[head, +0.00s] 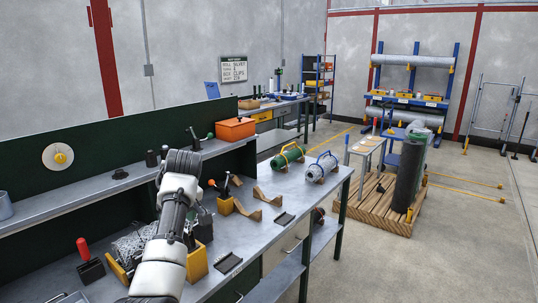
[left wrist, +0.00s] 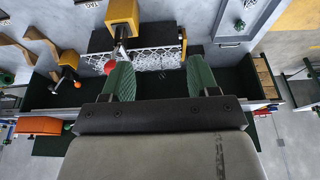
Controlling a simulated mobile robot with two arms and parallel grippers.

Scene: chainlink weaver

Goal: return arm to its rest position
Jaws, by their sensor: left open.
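My left gripper (left wrist: 161,82) shows in the left wrist view with its two green fingers spread wide apart. It is open, and nothing is between the fingers. Beyond the fingertips lies wire mesh (left wrist: 160,58) on the workbench, with a red knob (left wrist: 109,67) beside the left finger. In the head view one arm of mine rises over the bench from the bottom, and its gripper cannot be made out there. The workbench (head: 232,240) runs along the left and middle of that view. My right gripper does not show.
An orange box (head: 235,129) sits on the bench's raised shelf. A green roll (head: 286,160) and a silver roll (head: 322,168) lie at the bench's far end. A wooden pallet (head: 385,212) with a dark roll stands on the floor to the right. The floor farther right is largely clear.

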